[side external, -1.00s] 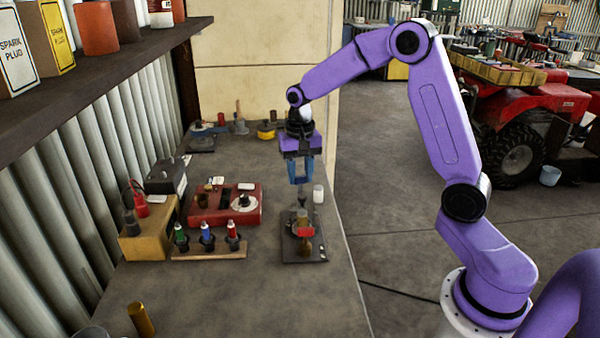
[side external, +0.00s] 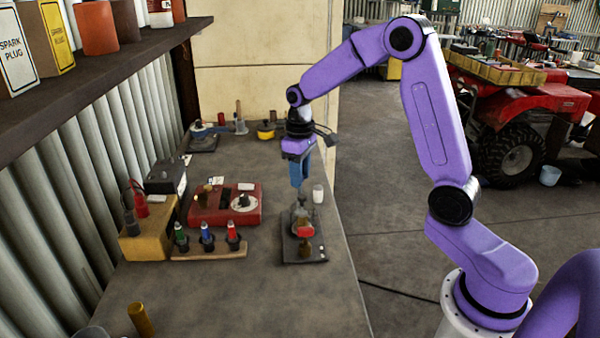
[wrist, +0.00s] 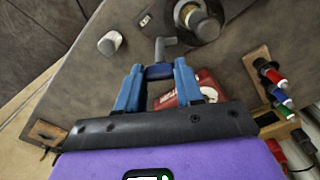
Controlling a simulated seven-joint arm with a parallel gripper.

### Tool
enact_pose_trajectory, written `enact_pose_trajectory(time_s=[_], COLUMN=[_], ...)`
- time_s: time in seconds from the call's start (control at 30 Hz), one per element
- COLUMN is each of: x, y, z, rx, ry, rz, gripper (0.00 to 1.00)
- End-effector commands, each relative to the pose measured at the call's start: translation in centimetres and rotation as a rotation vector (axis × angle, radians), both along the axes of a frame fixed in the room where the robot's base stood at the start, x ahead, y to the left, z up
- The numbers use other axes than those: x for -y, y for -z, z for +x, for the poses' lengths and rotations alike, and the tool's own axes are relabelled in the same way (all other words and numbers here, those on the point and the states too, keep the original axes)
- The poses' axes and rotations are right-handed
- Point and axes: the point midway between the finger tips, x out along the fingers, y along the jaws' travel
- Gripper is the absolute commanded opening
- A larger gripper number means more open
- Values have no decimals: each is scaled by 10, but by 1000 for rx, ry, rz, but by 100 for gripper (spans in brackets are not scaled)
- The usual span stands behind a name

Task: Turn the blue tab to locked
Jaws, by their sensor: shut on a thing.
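The blue tab (wrist: 160,72) is dark blue and sits between my gripper's two blue fingertips (wrist: 158,74) in the wrist view. It joins a grey bent lever (wrist: 166,46) that leads to a round metal fixture (wrist: 204,24). In the side view, my gripper (side external: 300,184) points down above the fixture, which stands on a dark base plate (side external: 291,256) and shows a red part (side external: 304,232). The tab itself cannot be made out there. Small pale marks (side external: 322,249) lie on the plate's right side, too small to read.
A white cylinder (side external: 318,193) stands close to the right of my gripper. A red box (side external: 226,215) with a dial and a wooden rack (side external: 208,252) of coloured-top pieces stand to the left.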

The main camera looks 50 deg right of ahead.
Motion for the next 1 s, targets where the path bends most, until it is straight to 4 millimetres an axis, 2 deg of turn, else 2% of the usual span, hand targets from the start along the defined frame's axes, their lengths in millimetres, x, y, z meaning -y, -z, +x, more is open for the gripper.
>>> enact_pose_trajectory(time_s=[0.5, 1.0], x=[0, 0], y=[-2, -2], z=[1, 2], rx=[6, 7], ry=[-418, -557], rz=[0, 0], gripper=[6, 6])
